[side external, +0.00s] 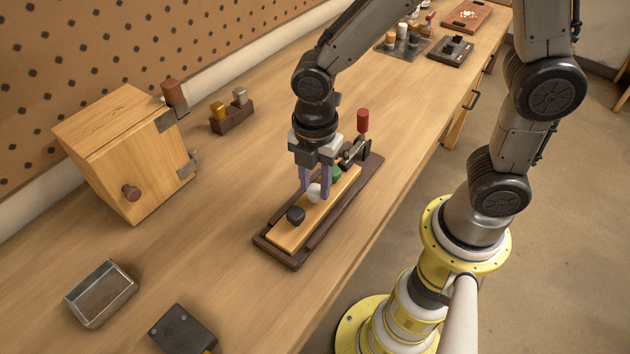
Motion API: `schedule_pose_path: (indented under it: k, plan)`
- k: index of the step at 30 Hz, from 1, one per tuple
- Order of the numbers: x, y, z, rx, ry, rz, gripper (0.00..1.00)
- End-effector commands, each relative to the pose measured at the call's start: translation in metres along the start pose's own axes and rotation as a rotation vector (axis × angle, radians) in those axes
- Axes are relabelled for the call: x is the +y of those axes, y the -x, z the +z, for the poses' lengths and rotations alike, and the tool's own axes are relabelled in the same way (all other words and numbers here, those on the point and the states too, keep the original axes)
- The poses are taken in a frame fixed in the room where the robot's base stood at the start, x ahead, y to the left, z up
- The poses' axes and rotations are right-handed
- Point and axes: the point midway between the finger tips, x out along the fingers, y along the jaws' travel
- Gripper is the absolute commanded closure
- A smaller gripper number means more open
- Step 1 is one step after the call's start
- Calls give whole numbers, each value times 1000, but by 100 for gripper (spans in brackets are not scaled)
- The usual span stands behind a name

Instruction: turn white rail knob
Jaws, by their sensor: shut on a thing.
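The white rail knob (314,192) stands on a light wooden rail block (285,238) set in a dark brown base (270,256). It sits between a black knob (295,215) at the near end and a green knob (336,172) farther back. My gripper (314,191) points straight down over the rail, with its purple-grey fingers on either side of the white knob and shut on it. The fingers partly hide the white knob and the green knob.
A red-handled toggle clamp (361,130) stands at the rail's far end, close to my gripper. A wooden box (125,150), a small metal tray (101,293) and a dark block (181,330) lie to the left. Bare bench lies between them and the rail.

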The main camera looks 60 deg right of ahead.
Motion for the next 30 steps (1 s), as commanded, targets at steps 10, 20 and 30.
schedule_pose_path:
  k: [10,20,30]
  plan:
    - [0,1,0,0,-327,2,100]
    - [1,1,0,1,-641,3,100]
    - [1,1,0,1,-964,3,100]
